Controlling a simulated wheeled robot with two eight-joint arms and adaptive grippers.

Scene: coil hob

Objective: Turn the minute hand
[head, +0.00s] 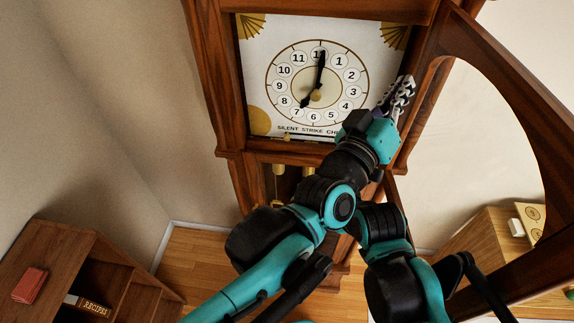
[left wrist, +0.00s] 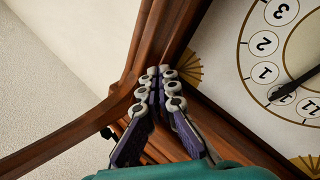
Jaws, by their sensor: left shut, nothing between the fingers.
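The clock face (head: 279,31) is white with a ring of numbers, in a tall wooden case. Its black minute hand (head: 321,68) points up at 12, and the shorter hour hand (head: 306,101) points down-left near 7. The minute hand (left wrist: 301,80) also shows at the right of the left wrist view, its tip over the 12. My left gripper (head: 403,88) is shut and empty near the right edge of the face, beside the case frame and well apart from the hands. Its fingers (left wrist: 160,78) lie together in the left wrist view. My right gripper is not seen.
An arched wooden door (head: 510,78) stands open at the right of the clock. A low brown shelf (head: 62,255) with a red book (head: 30,285) is at the lower left. A light wood cabinet (head: 487,233) is at the right. The space before the face's left half is clear.

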